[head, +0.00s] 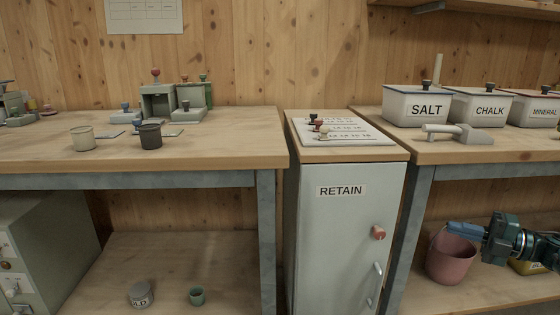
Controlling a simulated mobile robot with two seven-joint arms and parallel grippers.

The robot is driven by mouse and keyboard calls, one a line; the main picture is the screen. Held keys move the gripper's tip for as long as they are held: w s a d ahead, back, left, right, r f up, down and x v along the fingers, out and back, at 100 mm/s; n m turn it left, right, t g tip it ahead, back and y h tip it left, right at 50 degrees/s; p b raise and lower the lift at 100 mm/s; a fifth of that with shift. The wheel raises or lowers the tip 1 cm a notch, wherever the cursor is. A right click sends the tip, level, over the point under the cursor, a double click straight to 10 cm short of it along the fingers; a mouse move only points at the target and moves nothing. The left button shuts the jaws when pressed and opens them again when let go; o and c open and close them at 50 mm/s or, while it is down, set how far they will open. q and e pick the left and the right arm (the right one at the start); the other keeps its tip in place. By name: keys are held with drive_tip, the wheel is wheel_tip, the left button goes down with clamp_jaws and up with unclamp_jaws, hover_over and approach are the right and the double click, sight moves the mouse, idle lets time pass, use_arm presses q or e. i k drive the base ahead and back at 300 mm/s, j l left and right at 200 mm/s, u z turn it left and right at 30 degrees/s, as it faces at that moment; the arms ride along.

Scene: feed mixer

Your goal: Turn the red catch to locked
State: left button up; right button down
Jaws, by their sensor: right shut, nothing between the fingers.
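The red catch (378,232) is a small reddish knob on the front of the pale grey cabinet (335,225) labelled RETAIN. It sits near the right side of the door, above a grey metal handle (377,274). No lock marking is readable beside it. My right gripper (450,228) comes in from the right edge, fingers pointing left. It is shut and empty, to the right of the catch and clear of it. It overlaps the pink bucket (450,265) in the picture. My left gripper is not in view.
A grey table leg (408,240) stands between the cabinet and the bucket. The right bench (475,150) holds bins labelled SALT (425,108) and CHALK (488,110), plus a scoop (465,133). A board with small stamps (340,130) lies on the cabinet top. Space before the door looks clear.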

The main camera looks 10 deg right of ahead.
sight(379, 233)
drive_tip(key=k+l, duration=0.2)
drive_tip(key=l, duration=0.2)
drive_tip(key=k+l, duration=0.2)
drive_tip(key=l, duration=0.2)
drive_tip(key=k+l, duration=0.2)
drive_tip(key=l, duration=0.2)
